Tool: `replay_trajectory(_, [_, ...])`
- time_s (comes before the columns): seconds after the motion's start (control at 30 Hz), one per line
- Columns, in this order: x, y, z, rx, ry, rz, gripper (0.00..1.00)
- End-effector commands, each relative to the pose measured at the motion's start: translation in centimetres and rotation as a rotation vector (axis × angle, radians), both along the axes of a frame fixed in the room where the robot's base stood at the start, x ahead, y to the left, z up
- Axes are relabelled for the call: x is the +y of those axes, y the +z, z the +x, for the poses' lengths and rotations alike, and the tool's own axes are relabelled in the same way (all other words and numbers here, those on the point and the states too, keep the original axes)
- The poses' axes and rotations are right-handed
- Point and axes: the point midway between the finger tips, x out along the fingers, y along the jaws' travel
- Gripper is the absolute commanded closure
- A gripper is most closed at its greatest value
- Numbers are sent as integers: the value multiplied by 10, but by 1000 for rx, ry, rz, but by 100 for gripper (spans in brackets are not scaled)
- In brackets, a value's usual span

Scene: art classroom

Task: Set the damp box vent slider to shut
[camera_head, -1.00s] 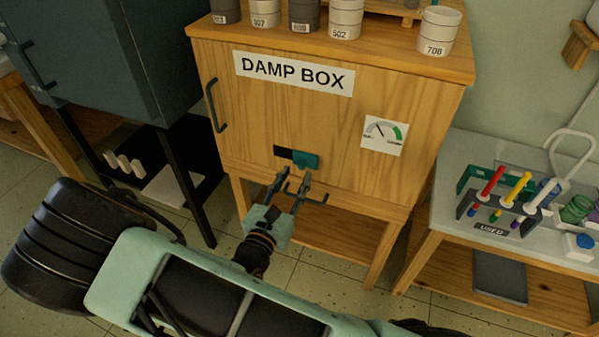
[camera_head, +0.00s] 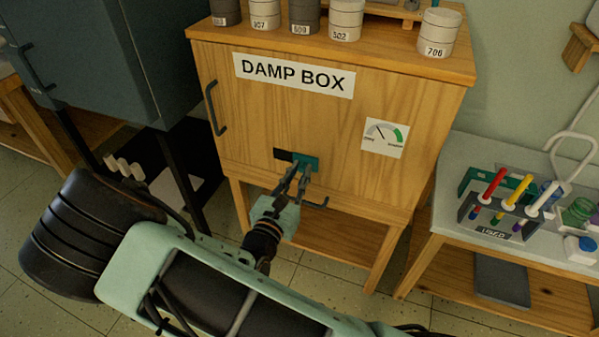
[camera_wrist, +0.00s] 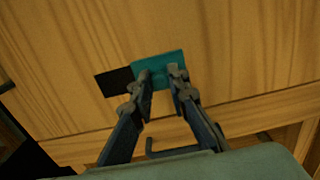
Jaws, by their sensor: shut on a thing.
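The wooden damp box (camera_head: 330,120) stands ahead with its white name label on the front. Its teal vent slider (camera_head: 308,161) sits at the right part of a dark slot (camera_head: 283,154), leaving the slot's left part uncovered. My gripper (camera_head: 299,167) has its fingertips at the slider and is shut on it, or on a small grip on its face. In the wrist view the fingertips (camera_wrist: 161,75) meet on the teal plate (camera_wrist: 150,59), with the dark opening (camera_wrist: 114,82) to its left. The fingertips hide the grip itself.
A gauge (camera_head: 384,138) is on the box front, right of the slider. A black handle (camera_head: 216,107) is at the left. Several labelled pots stand on top. A side table (camera_head: 470,170) with coloured tubes is on the right. A dark cabinet (camera_head: 110,60) is on the left.

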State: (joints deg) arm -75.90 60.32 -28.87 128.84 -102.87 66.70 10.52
Motion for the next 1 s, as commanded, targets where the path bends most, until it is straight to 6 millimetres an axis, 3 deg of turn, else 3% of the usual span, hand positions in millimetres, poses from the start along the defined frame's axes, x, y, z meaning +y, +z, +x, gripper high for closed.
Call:
replay_trajectory(0.27, [3,1,1,0,1,1,100])
replay_trajectory(0.7, [61,1,22,-1,-1,3,100])
replay_trajectory(1.0, [66,0,24,-1,5,1,100])
